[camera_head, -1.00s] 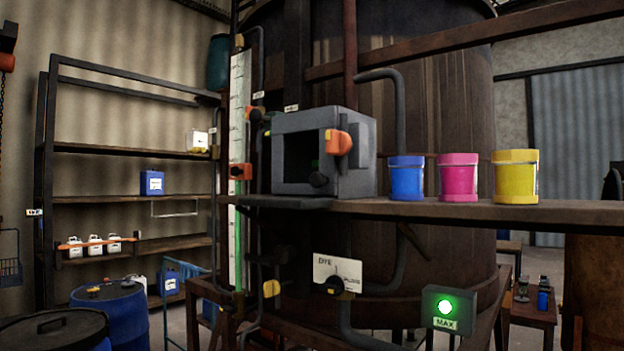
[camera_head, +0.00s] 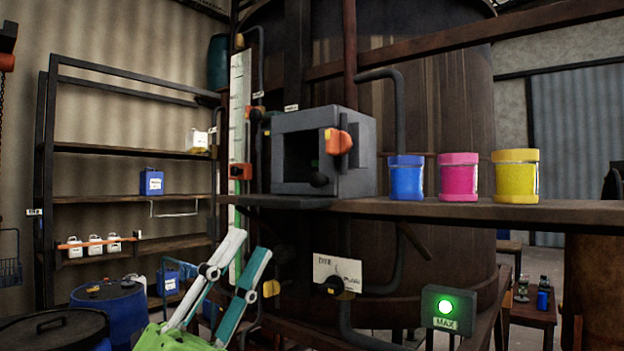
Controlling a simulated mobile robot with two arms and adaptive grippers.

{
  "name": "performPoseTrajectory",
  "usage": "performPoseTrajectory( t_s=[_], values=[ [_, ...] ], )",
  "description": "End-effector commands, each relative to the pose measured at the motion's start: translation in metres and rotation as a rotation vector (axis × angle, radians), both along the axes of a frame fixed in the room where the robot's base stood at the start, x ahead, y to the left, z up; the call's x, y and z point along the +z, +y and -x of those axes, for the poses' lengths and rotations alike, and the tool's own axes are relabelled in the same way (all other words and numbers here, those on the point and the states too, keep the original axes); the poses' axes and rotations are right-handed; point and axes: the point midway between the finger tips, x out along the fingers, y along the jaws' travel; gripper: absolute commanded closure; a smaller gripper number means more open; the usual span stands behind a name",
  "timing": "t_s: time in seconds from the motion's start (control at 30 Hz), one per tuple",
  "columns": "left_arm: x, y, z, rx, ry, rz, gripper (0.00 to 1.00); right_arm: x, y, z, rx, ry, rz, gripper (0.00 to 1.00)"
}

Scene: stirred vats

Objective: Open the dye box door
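The dye box (camera_head: 357,179) is a grey box on the brown shelf in front of the large vat. Its front face has a dark square opening or window (camera_head: 301,158) with a faint green spot inside; I cannot tell whether a pane covers it. An orange handle (camera_head: 338,142) and a black knob (camera_head: 319,180) are at the right of this front. A flat dark plate (camera_head: 290,202) juts out below the front. My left gripper (camera_head: 248,247) is low and left of the box, its pale and teal fingers apart, empty and clear of the box. My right gripper is not in view.
Blue (camera_head: 406,179), pink (camera_head: 458,178) and yellow (camera_head: 516,178) jars stand on the shelf (camera_head: 440,209) right of the box. A tall gauge (camera_head: 239,110) stands left of it. A lit green MAX lamp (camera_head: 446,308) and a DYE sign (camera_head: 338,270) are below. Blue drums (camera_head: 115,312) stand lower left.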

Motion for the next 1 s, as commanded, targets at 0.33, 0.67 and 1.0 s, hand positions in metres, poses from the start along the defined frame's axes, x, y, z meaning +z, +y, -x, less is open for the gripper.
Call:
performPoseTrajectory(
  t_s=[0.33,0.67,1.0],
  values=[
    [0.05,-0.105,0.042,0.164,-0.482,-0.84,0.74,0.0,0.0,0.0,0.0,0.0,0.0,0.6],
    [0.084,-0.045,-0.019,0.62,-0.427,-1.458,0.74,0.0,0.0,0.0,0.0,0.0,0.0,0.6],
    [0.106,-0.005,-0.038,0.779,-0.318,-1.579,0.74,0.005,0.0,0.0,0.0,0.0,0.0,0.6]
  ],
)
